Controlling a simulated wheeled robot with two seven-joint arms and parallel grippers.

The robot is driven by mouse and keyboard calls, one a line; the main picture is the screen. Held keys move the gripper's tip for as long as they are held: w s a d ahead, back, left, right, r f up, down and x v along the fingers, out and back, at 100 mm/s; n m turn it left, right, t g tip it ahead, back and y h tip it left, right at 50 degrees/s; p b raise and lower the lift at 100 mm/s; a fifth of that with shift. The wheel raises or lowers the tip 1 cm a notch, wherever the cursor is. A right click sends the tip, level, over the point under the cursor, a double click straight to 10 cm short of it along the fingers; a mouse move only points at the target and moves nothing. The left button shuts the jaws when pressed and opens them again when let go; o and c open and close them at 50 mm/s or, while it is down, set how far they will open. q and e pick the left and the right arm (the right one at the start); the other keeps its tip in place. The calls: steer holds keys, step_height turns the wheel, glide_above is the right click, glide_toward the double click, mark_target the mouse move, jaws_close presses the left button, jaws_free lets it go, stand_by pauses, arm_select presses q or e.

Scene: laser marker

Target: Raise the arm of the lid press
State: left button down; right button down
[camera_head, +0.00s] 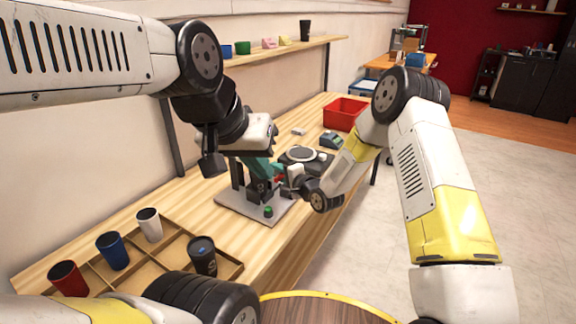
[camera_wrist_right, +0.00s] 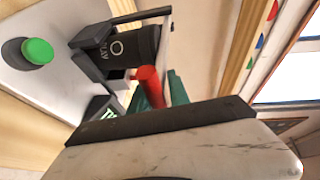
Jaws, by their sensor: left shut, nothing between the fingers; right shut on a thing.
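The lid press (camera_head: 262,188) stands on a grey base plate on the wooden bench, with a teal arm (camera_head: 262,165), dark parts and a green button (camera_head: 268,211). My right gripper (camera_head: 287,181) is at the press's right side, shut on its red handle (camera_wrist_right: 149,84); the fingers' grip is partly hidden. In the right wrist view the teal arm (camera_wrist_right: 176,90) is behind the handle, and a dark cup with lettering (camera_wrist_right: 132,46) is beside it. My left gripper (camera_head: 240,150) is shut and empty, above and behind the press, partly covering its top.
A wooden divided tray (camera_head: 172,255) at the front left holds red, blue, white and black cups. A red bin (camera_head: 345,113), a small device (camera_head: 331,140) and a round-topped dark device (camera_head: 301,155) are farther back. The bench's right edge runs close to the press.

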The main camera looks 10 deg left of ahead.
steer(key=shift+s+d+f, duration=0.15)
steer(key=shift+f, duration=0.05)
